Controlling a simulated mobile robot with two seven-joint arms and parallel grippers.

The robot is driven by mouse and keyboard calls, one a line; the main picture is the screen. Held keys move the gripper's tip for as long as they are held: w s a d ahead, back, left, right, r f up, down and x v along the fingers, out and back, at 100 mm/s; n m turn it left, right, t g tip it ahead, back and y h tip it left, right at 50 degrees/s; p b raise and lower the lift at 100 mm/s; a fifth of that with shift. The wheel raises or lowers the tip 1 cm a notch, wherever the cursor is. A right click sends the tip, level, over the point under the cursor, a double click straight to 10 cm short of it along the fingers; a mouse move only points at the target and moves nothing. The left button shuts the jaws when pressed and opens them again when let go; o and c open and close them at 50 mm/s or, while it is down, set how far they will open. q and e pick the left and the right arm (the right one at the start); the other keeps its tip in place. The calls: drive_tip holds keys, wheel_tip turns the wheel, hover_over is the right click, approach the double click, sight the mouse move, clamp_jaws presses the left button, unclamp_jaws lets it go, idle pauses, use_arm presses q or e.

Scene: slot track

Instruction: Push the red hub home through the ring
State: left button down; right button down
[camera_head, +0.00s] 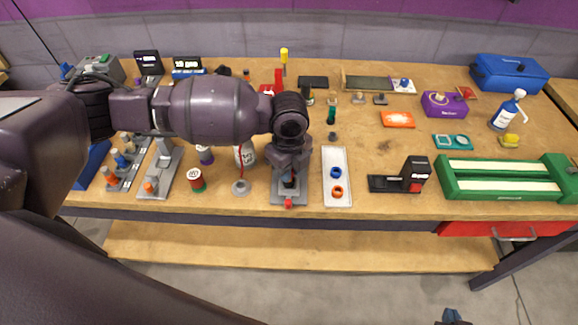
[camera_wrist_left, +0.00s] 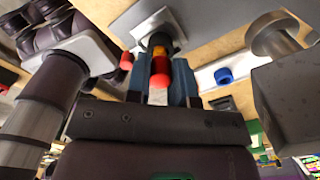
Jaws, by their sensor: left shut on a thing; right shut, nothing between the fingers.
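My left gripper (camera_wrist_left: 160,75) points down over a grey base plate (camera_wrist_left: 127,22) and is shut on a red piece, which looks like the red hub (camera_wrist_left: 160,66). In the head view, the left gripper (camera_head: 289,178) hides most of the same plate (camera_head: 277,195). A dark round part, maybe the ring (camera_wrist_left: 160,39), stands just beyond the fingertips; I cannot tell how far the hub sits in it. A second red knob (camera_wrist_left: 127,61) is at the plate's near edge and also shows in the head view (camera_head: 288,204). My right gripper (camera_head: 452,316) appears small at the bottom edge, shut and empty, away from the bench.
A grey round stand (camera_head: 241,187) is close on the left. A black-and-red device (camera_head: 405,178) and a green frame (camera_head: 500,190) stand further right.

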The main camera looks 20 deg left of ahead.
use_arm(q)
drive_tip(key=shift+f, duration=0.3)
drive_tip(key=shift+f, duration=0.1)
drive_tip(key=shift+f, duration=0.5)
drive_tip(key=c, duration=0.9)
unclamp_jaws()
drive_tip(key=shift+r, duration=0.4)
wheel_tip(320, 180, up, 10)
drive_tip(key=shift+r+p, duration=0.1)
drive_tip(key=shift+p, duration=0.25)
